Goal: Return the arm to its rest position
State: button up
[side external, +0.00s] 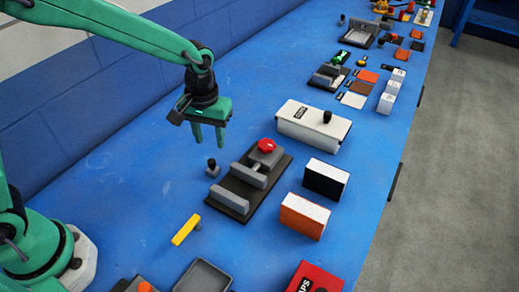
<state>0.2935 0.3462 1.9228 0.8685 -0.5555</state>
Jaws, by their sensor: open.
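My gripper (208,135) is green with dark joints. It hangs above the blue bench at the centre left, fingers pointing down and apart, with nothing between them. My green arm reaches in from the top left to the gripper. Below and to the right of the gripper is a dark fixture (232,202) with grey blocks and a red knob (266,146). A small dark knob-topped piece (212,168) stands just beside the fixture, below the gripper.
A white box with a black knob (312,125), a white-and-black block (326,179) and an orange-sided block (303,215) stand to the right. A yellow bar (185,230), a grey tray (203,277) and a red box (315,279) are nearer. The bench left of the gripper is clear up to the wall.

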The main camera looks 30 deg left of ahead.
jog(key=shift+r, duration=0.15)
jog(key=shift+s+a+r, duration=0.15)
jog(key=shift+a+r, duration=0.05)
jog(key=shift+r, duration=0.05)
jog(key=s+a+r+m+t, duration=0.1)
jog(key=s+a+r+t, duration=0.1)
jog(key=s+a+r, duration=0.4)
jog(key=s+a+r+m+t, duration=0.2)
jog(key=s+a+r, duration=0.3)
jog(key=s, duration=0.6)
jog(key=shift+s+a+r+t, duration=0.4)
jog(key=shift+r+t, duration=0.4)
jog(key=shift+r, duration=0.6)
dwell(0.4)
